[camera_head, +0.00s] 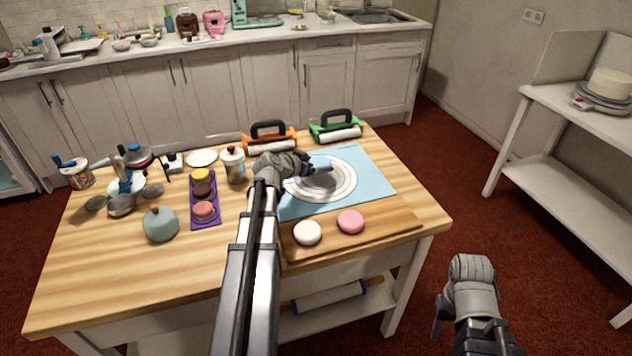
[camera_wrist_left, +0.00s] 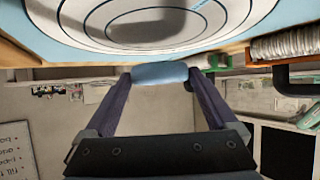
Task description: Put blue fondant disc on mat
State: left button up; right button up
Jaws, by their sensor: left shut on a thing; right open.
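My left gripper (camera_head: 318,169) is over the light blue mat (camera_head: 368,177), near the middle of its white and grey rings. In the left wrist view the gripper (camera_wrist_left: 160,77) is shut on the pale blue fondant disc (camera_wrist_left: 160,72), held between its two fingertips. The mat (camera_wrist_left: 235,38) fills the top of that view, and the disc appears apart from it. In the head view the disc is hidden by the gripper. My right gripper (camera_head: 478,330) is at the lower right, off the table, open and empty.
A wooden board (camera_head: 378,229) with a white disc (camera_head: 307,233) and a pink disc (camera_head: 351,222) lies before the mat. A purple tray (camera_head: 205,218), a jar (camera_head: 234,167) and a grey dome (camera_head: 160,225) are left.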

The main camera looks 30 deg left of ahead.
pick_arm(q)
notch_tip(320, 180, down, 4)
jog(key=b, duration=0.3)
jog(key=shift+r+b, duration=0.2)
jog(key=shift+b, duration=0.1)
jog(key=shift+f, duration=0.25)
jog(key=o, duration=1.2)
jog(key=shift+r, duration=0.1)
jog(key=shift+c, duration=0.2)
jog(key=shift+r, duration=0.25)
jog(key=p+v, duration=0.5)
jog(key=v, duration=0.6)
jog(key=shift+s+p, duration=0.15)
jog(key=shift+p, duration=0.15)
jog(key=shift+s+r, duration=0.15)
jog(key=shift+s, duration=0.2)
